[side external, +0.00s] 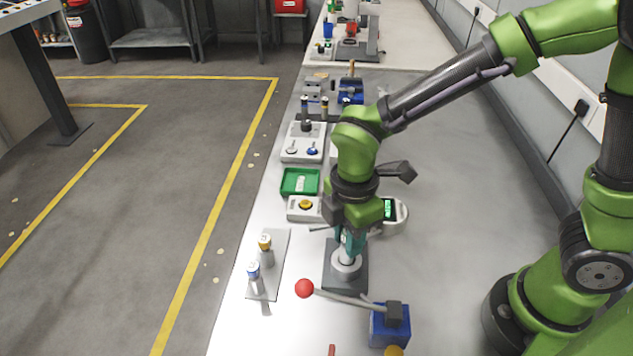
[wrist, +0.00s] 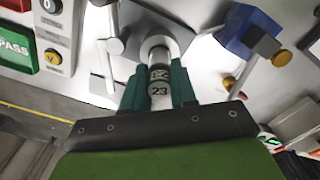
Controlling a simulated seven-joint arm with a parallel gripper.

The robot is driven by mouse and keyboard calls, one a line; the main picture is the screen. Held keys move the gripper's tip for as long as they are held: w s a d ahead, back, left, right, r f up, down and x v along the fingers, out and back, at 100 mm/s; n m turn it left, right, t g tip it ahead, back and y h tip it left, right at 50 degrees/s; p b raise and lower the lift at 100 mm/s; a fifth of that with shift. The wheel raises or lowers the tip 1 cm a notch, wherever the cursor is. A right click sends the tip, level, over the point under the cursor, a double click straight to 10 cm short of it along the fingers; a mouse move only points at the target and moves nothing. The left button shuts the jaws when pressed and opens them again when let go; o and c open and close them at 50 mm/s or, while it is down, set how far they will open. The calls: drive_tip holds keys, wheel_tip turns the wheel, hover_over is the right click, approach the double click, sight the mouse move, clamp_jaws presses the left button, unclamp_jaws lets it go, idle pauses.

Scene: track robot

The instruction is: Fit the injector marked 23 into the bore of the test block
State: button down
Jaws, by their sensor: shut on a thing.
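The injector marked 23 (wrist: 159,90) is a light cylinder with a dark band and a "23" label, seen in the wrist view. My gripper (wrist: 158,76) has its teal fingers shut on either side of it. In the side view my gripper (side external: 350,241) points down over the test block (side external: 336,284), a dark grey base with a light round collar (side external: 346,267). The injector's lower end lines up with the collar, which also shows in the wrist view (wrist: 147,48). Whether it is inside the bore, and how deep, I cannot tell. The fingers hide most of the injector in the side view.
A rack plate (side external: 281,246) left of the block holds a yellow-topped injector (side external: 265,243) and a blue-topped one (side external: 253,271). A red-knobbed lever (side external: 304,288) on a blue base (side external: 388,327) stands in front. A green tray (side external: 299,181) and button box (side external: 304,208) are behind.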

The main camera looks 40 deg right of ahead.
sight(344, 258)
drive_tip(key=shift+f, duration=1.35)
drive_tip(key=shift+f, duration=0.2)
drive_tip(key=c, duration=0.9)
unclamp_jaws()
drive_tip(key=shift+r, duration=0.15)
